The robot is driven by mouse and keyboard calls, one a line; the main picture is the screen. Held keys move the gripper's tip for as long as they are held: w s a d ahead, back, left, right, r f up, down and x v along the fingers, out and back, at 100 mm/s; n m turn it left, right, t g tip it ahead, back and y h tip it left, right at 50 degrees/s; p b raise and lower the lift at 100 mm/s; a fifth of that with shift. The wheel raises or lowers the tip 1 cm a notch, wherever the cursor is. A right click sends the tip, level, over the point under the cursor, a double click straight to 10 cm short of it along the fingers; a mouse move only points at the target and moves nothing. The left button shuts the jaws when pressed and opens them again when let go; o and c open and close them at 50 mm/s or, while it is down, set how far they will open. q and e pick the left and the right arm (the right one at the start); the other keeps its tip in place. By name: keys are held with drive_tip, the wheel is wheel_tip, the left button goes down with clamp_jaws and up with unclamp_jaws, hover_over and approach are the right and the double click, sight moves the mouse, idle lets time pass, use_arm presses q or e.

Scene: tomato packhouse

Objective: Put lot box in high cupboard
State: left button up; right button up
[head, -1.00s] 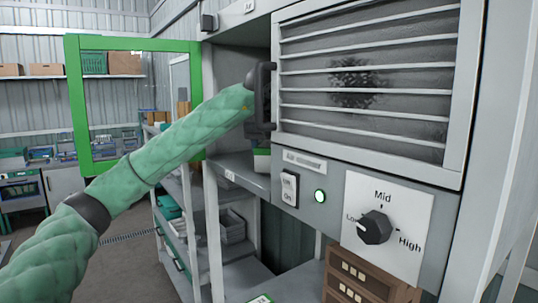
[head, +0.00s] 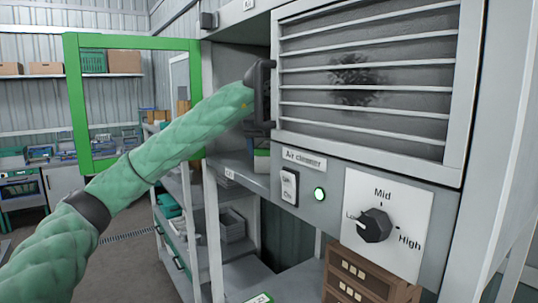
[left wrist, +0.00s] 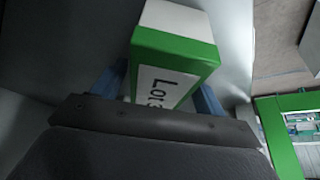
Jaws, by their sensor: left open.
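The lot box (left wrist: 172,65) is white with a green band and a black label reading "Lot 3", partly cut off. It fills the middle of the left wrist view. My left gripper (left wrist: 160,92) is open, with one blue finger on each side of the box; whether they touch it I cannot tell. A small green and white part, probably the box (head: 262,161), shows below the wrist. The cupboard's green-framed glass door (head: 75,110) stands open. My right gripper is out of view.
The air cleaner (head: 370,155), with a slatted grille and a dial, stands close on the right of the wrist. Shelves with trays (head: 232,226) lie below the cupboard. Wooden drawers (head: 365,275) stand at the bottom right.

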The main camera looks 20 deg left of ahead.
sight(268, 145)
use_arm(q)
drive_tip(key=shift+s+r+b, duration=0.2)
drive_tip(key=shift+r+b, duration=0.1)
drive_tip(key=shift+b, duration=0.05)
drive_tip(key=b+v, duration=0.2)
drive_tip(key=v, duration=0.2)
drive_tip(key=shift+r, duration=0.1)
drive_tip(key=shift+s+r, duration=0.3)
drive_tip(key=shift+r, duration=0.25)
drive_tip(key=shift+s+d+r+b, duration=0.1)
drive_tip(key=shift+r+b, duration=0.2)
drive_tip(key=shift+r, duration=0.05)
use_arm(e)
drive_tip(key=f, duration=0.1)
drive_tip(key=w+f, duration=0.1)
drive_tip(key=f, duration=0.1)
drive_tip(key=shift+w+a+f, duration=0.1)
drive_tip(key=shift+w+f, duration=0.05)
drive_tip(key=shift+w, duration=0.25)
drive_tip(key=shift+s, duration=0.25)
